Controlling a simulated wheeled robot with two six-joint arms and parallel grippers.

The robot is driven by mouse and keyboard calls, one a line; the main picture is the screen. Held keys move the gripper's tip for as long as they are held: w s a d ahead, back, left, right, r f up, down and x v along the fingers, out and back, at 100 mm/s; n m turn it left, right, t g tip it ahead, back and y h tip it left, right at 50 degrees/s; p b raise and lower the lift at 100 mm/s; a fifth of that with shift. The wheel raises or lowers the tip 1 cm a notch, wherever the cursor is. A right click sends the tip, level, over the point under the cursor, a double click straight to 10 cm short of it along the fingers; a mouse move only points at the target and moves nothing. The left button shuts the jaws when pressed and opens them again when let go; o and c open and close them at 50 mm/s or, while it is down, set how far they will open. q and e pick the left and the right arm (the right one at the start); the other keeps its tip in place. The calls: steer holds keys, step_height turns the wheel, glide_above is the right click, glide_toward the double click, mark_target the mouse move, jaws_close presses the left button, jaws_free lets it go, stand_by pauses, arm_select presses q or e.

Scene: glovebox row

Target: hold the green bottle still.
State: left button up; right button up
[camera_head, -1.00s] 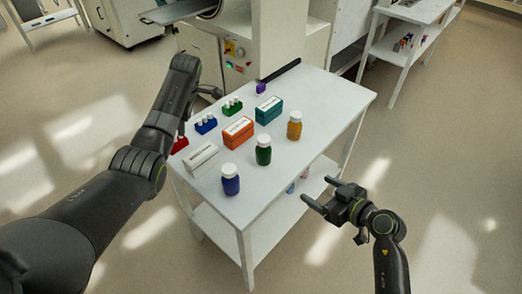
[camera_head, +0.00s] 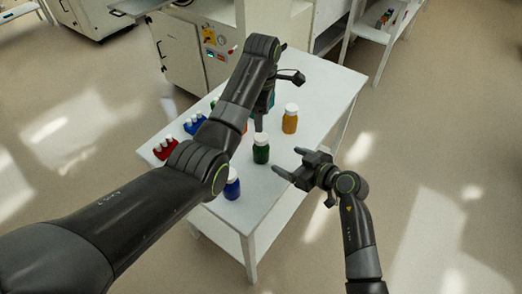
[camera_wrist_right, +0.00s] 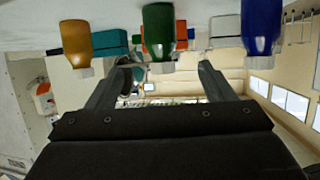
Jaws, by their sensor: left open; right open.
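The green bottle (camera_head: 261,152) with its white cap stands upright on the white table (camera_head: 315,105). My left gripper (camera_head: 280,103) is open above and behind it; one finger points down close behind the cap, and I cannot tell whether it touches. My right gripper (camera_head: 286,161) is open beside the table, with its fingers pointing at the green bottle and a gap between. In the right wrist view, which is upside down, the green bottle (camera_wrist_right: 158,30) appears between and beyond the open fingers (camera_wrist_right: 165,72).
A blue bottle (camera_head: 232,186) stands nearer, partly behind my left arm. A yellow bottle (camera_head: 290,120) stands farther right. Red (camera_head: 166,149) and blue (camera_head: 194,124) vial racks are at the left. My left arm hides most boxes. The table's far right is clear.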

mark_target(267, 150)
arm_select(q)
steer(key=shift+w+a, duration=0.1)
arm_select(e)
steer(key=x, duration=1.3)
steer(key=shift+s, duration=0.1)
steer(key=shift+c, duration=0.4)
